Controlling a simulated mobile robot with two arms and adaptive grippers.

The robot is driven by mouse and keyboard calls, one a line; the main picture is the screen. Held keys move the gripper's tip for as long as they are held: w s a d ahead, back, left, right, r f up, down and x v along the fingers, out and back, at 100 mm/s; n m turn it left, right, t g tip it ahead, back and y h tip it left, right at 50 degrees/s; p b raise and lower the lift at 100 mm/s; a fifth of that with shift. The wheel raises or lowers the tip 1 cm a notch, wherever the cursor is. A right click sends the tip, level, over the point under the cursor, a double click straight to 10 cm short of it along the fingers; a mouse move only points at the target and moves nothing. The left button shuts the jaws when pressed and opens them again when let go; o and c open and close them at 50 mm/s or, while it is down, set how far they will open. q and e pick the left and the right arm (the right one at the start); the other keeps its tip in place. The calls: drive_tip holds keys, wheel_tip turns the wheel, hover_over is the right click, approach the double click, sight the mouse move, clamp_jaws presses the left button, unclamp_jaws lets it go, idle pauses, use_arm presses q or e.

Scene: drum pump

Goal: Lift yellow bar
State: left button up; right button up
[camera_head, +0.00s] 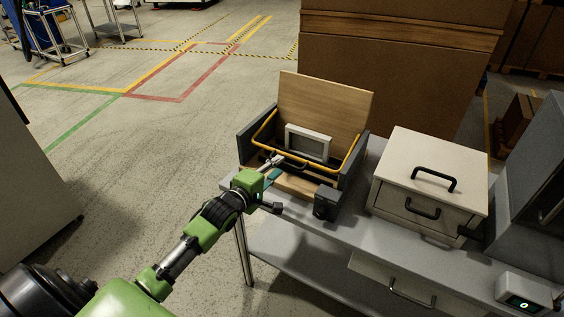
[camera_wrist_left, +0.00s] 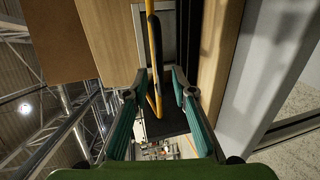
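The yellow bar (camera_head: 267,128) is a bent, U-shaped rod on the box (camera_head: 349,177) with dark grey sides and a wooden back panel. In the head view it runs along the left side, across the front and up the right side. My left gripper (camera_head: 277,166) is at the front left of the box, close to the bar. In the left wrist view the teal fingers of the left gripper (camera_wrist_left: 155,84) are apart, and the yellow bar (camera_wrist_left: 152,45) runs into the gap between them. I cannot tell whether either finger touches it. My right gripper is not in view.
A grey-white frame (camera_head: 308,142) stands inside the box. A small dark block (camera_head: 325,203) is at the table's front edge. A white drawer unit (camera_head: 430,178) stands to the right on the grey table (camera_head: 290,226). A large brown stack (camera_head: 395,75) is behind.

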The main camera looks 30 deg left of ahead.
use_arm(q)
drive_tip(key=shift+x, duration=2)
clamp_jaws()
